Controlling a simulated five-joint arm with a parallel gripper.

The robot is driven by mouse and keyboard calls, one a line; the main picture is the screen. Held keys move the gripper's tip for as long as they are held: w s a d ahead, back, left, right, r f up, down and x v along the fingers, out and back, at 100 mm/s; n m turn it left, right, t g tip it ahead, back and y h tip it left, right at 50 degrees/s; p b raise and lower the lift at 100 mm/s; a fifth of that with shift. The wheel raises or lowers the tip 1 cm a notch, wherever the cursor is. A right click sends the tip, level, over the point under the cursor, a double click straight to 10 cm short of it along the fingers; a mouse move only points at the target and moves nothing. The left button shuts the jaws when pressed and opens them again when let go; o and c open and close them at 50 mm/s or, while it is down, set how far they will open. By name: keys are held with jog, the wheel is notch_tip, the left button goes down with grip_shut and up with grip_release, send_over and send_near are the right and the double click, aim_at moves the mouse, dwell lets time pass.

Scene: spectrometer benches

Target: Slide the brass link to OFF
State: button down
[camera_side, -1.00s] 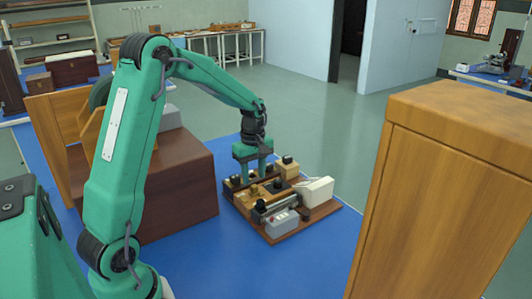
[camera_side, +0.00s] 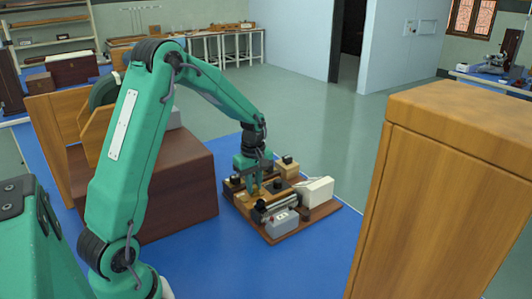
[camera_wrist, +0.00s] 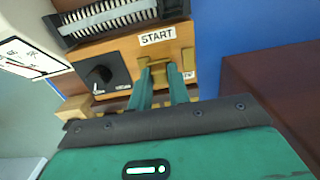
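The brass link (camera_wrist: 158,74) is a small yellow metal piece on the wooden instrument board, below the START label (camera_wrist: 157,36) in the wrist view. In the side view brass shows at my gripper's tips (camera_side: 256,191). My gripper (camera_wrist: 160,73) is down at the link, one green finger on each side of it. I cannot tell whether the fingers press on it. A second label (camera_wrist: 188,75) at the right edge of the wooden block is mostly hidden by brass and finger, so its word cannot be read. No OFF marking is legible.
A black knob (camera_wrist: 99,75) and a ridged coil (camera_wrist: 108,17) sit close to the link. A white-faced meter (camera_wrist: 28,52) is at left. In the side view, a dark wooden box (camera_side: 180,190) stands left of the instrument and a tall cabinet (camera_side: 440,200) at right. Blue mat (camera_side: 325,245) is clear in front.

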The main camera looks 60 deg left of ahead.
aim_at(245, 200)
jog(key=shift+s, duration=1.8)
jog(key=c, duration=1.3)
grip_release()
jog(key=shift+r, duration=0.1)
jog(key=shift+w+r, duration=0.1)
jog(key=shift+r, duration=0.35)
notch_tip(245, 200, up, 7)
jog(key=shift+f, duration=0.1)
